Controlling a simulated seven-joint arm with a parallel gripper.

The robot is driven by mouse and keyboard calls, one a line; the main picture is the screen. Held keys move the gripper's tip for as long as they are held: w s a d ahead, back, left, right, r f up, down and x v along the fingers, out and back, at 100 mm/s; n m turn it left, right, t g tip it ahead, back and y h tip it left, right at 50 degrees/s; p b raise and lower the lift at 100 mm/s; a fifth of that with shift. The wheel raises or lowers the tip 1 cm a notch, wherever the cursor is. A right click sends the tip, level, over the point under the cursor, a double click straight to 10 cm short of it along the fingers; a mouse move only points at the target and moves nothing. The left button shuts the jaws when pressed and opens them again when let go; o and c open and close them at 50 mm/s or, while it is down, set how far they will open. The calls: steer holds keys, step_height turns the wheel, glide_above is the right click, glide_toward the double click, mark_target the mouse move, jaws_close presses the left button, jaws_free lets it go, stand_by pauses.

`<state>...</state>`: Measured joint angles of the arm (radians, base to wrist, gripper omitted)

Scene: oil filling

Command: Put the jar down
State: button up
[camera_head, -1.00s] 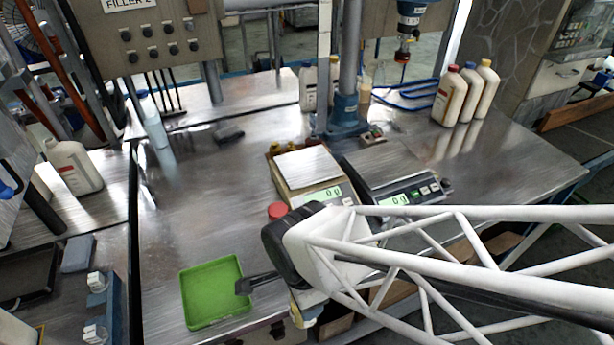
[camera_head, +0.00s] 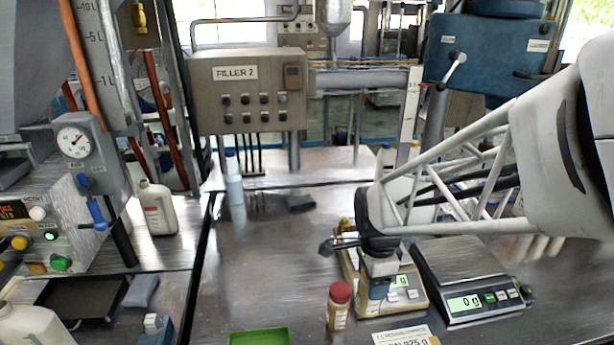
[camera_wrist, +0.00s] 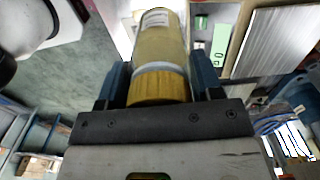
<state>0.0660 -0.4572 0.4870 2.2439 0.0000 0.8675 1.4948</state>
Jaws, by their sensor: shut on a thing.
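My gripper (camera_head: 378,288) points down at the front of the left scale (camera_head: 413,296) in the head view. In the wrist view its two blue fingers (camera_wrist: 160,82) are shut on a jar (camera_wrist: 160,45) with a gold-yellow lid and amber contents. The lid is nearest the wrist camera and the jar extends away from it.
A red-capped jar (camera_head: 338,306) stands just left of the gripper. The right scale (camera_head: 470,285) reads 0 g. A green tray (camera_head: 258,337) lies at the bottom edge. A label card (camera_head: 405,336) is in front. Bare steel table (camera_head: 260,260) lies to the left.

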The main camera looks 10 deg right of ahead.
steer(key=w+d+r, duration=0.1)
steer(key=w+d, duration=0.4)
steer(key=shift+w, duration=0.4)
steer(key=shift+w+d+r, duration=0.1)
steer(key=w+d+f, duration=0.1)
steer(key=w+d, duration=0.1)
steer(key=w, duration=1.3)
steer(key=shift+w+d+f, duration=0.25)
steer(key=shift+w, duration=0.05)
steer(key=shift+f, duration=1.75)
steer(key=shift+f, duration=0.2)
steer(key=o, duration=1.3)
steer(key=shift+c, duration=0.2)
steer(key=shift+r, duration=0.15)
